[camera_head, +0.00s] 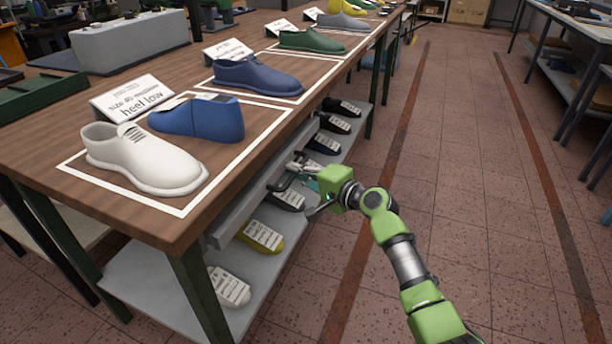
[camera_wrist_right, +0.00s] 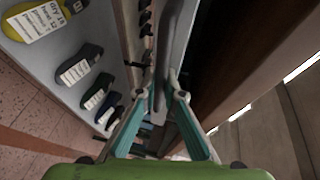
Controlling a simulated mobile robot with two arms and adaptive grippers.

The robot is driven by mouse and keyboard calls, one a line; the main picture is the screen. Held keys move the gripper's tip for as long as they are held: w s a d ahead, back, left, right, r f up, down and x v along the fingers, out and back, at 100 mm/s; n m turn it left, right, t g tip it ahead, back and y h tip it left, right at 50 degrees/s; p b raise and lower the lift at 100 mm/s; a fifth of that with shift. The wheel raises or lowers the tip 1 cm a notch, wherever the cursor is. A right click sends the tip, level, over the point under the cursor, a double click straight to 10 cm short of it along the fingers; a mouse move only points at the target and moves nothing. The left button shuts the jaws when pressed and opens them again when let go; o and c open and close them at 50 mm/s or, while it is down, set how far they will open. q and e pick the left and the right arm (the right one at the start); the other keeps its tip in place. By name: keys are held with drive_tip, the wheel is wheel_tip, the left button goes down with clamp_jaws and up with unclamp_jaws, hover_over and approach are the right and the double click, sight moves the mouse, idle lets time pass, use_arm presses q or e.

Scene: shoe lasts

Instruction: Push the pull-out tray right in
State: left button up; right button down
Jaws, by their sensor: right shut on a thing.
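The pull-out tray (camera_head: 238,212) is a long grey panel under the edge of the wooden table, above the lower shelf. Its front runs along the aisle side, and how far it stands out is hard to tell. My right gripper (camera_head: 308,194) reaches it from the aisle, at a dark handle on the tray front. In the right wrist view the teal fingers of my right gripper (camera_wrist_right: 161,98) are shut on a grey bar, which looks like the tray's handle (camera_wrist_right: 160,112). My left gripper is not in view.
The wooden table (camera_head: 60,130) carries a white shoe last (camera_head: 143,160), a blue one (camera_head: 205,118) and several more with cards. The lower grey shelf (camera_head: 150,285) holds labelled shoe lasts. The tiled aisle (camera_head: 460,200) on the right is clear.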

drive_tip(key=shift+a+r, duration=0.1)
drive_tip(key=shift+a, duration=0.1)
drive_tip(key=c, duration=2.1)
unclamp_jaws()
drive_tip(key=shift+a, duration=0.15)
drive_tip(key=shift+c, duration=0.2)
drive_tip(key=shift+s+d, duration=0.2)
drive_tip(key=shift+d, duration=0.15)
drive_tip(key=v, duration=1.1)
